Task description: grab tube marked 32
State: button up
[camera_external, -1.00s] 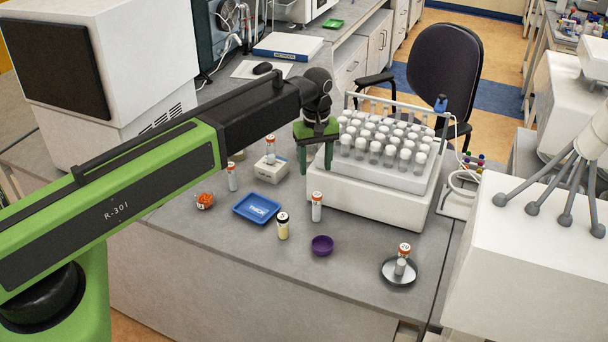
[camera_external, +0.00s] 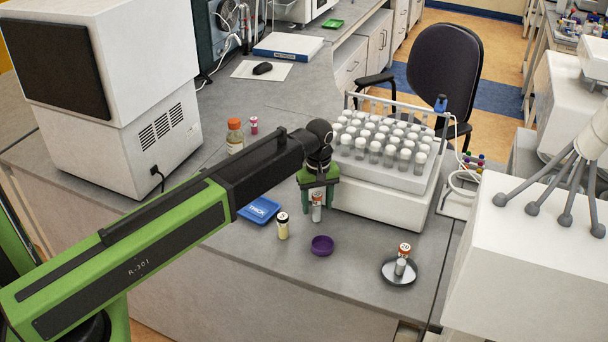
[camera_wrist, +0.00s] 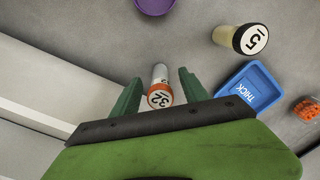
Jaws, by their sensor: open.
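The tube marked 32 (camera_wrist: 160,88) has an orange-rimmed white cap and a pale body. In the wrist view it lies between the two open fingers of my gripper (camera_wrist: 158,92), with a gap on each side. In the external view the tube (camera_external: 317,208) stands on the grey bench in front of the white rack unit. My gripper (camera_external: 318,198) is over it, pointing down, with its green fingers beside the tube's upper part. I cannot tell exactly how far down the fingers reach.
A dark-capped vial marked 15 (camera_external: 282,226), a purple bowl (camera_external: 322,245) and a blue tray (camera_external: 259,209) are close by. The white rack unit (camera_external: 380,203) stands just behind. An orange-capped tube (camera_external: 403,260) stands on a round dish (camera_external: 398,279) to the right.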

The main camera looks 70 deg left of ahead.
aim_at(318, 197)
jog(key=shift+f, duration=0.15)
jog(key=shift+c, duration=0.2)
grip_shut()
jog(key=shift+p, duration=0.3)
jog(key=shift+r+p, duration=0.3)
jog(key=shift+r, duration=0.05)
jog(key=r+p, duration=0.2)
jog(key=d+r+p, duration=0.1)
jog(key=r+p, duration=0.1)
jog(key=shift+s+r, duration=0.15)
jog(key=shift+r, duration=0.15)
jog(key=s+d+r+p, duration=0.1)
jog(key=d+r+p, duration=0.4)
jog(key=d, duration=0.5)
jog(key=shift+d+r+p, duration=0.35)
jog(key=shift+d+p, duration=0.05)
jog(key=shift+p, duration=0.2)
